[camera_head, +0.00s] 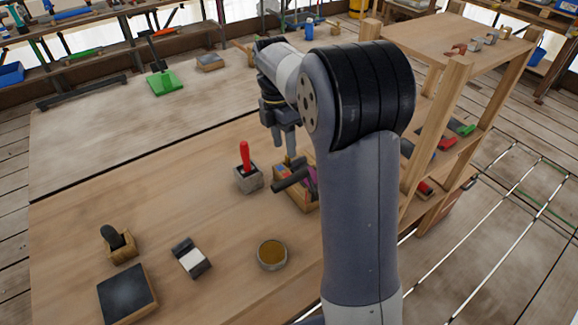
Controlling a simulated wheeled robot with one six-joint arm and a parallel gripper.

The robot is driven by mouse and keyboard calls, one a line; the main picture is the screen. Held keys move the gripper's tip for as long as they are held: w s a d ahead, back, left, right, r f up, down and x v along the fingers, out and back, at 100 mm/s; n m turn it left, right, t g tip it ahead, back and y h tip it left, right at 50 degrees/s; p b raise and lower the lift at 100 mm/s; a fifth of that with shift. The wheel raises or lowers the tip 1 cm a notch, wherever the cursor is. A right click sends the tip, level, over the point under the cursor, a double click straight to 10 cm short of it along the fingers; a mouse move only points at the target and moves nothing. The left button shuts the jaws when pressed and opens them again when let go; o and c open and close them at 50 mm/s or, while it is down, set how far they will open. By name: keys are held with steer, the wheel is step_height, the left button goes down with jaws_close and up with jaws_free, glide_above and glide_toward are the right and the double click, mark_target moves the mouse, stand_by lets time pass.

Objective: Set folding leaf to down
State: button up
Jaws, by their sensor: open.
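The folding leaf looks to be the pale, worn wooden panel (95,140) along the far side of the workbench (80,215). A dark seam runs between the two. The panel looks roughly level with the benchtop; its exact angle is hard to tell. My gripper (285,145) points down with its fingers apart and nothing seen between them. It hangs over the bench area near the seam, right of the red-handled tool (244,157). My own arm hides the right part of the leaf and bench.
A green dustpan (164,83), a brown block (210,62) and a dark bar (82,92) are on or near the panel's far side. A wooden shelf (455,40) stands right.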

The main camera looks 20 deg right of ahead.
mark_target(289, 177)
steer(key=f, duration=0.3)
steer(key=s+f, duration=0.1)
steer(key=f, duration=0.2)
steer(key=s+f+p, duration=0.1)
steer(key=f, duration=0.3)
steer(key=shift+d, duration=0.3)
jaws_close()
